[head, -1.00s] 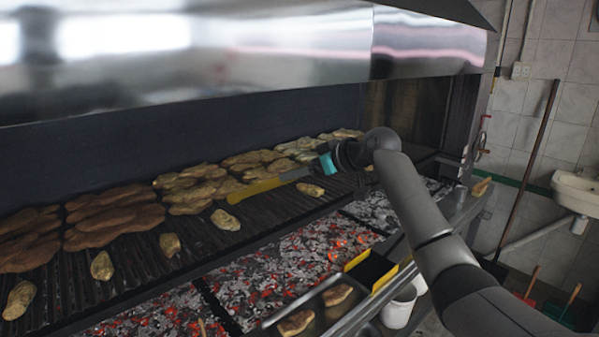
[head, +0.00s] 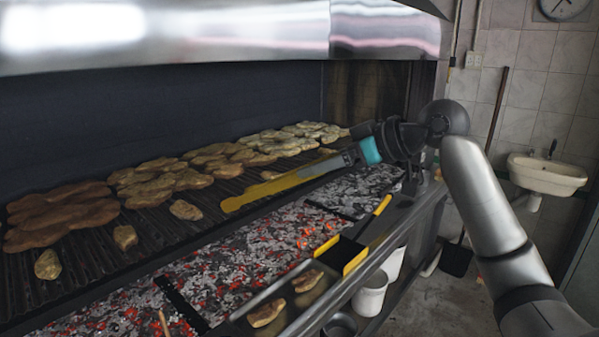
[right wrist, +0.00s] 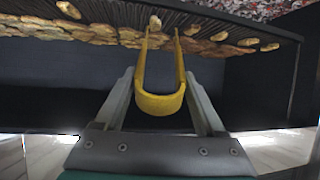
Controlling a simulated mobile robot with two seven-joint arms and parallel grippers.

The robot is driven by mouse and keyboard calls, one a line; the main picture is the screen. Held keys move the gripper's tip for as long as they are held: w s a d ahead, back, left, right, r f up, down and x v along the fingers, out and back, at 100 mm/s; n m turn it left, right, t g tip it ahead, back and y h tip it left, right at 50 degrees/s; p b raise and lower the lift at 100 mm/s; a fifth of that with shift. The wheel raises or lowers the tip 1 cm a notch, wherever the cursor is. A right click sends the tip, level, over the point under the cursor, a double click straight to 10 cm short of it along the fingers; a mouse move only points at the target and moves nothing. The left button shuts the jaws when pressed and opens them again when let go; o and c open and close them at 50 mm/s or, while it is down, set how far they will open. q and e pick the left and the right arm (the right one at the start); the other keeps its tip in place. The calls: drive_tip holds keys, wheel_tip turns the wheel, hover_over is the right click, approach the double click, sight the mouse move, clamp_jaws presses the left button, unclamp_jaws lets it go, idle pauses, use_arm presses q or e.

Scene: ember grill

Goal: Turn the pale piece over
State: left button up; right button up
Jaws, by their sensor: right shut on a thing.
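Several small pale pieces lie in a front row on the grill bars, among them one (head: 185,210) left of the tong tips and one (head: 270,175) partly behind the tongs. I cannot tell which one is meant. My right gripper (head: 350,157) is shut on yellow tongs (head: 290,186), which reach left over the grill's front edge. In the right wrist view the tongs (right wrist: 160,104) have their two arms apart, and a small piece (right wrist: 155,22) shows near their tips. The tongs look clear of the pieces. My left gripper is out of view.
Large browned pieces (head: 65,215) and paler ones (head: 160,180) cover the back of the grill. Glowing coals (head: 255,250) lie below in front. The steel hood (head: 180,35) hangs above.

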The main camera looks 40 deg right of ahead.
drive_tip(key=s+d+b, duration=0.1)
drive_tip(key=s+b, duration=0.3)
drive_tip(key=s, duration=0.6)
drive_tip(key=shift+d, duration=0.35)
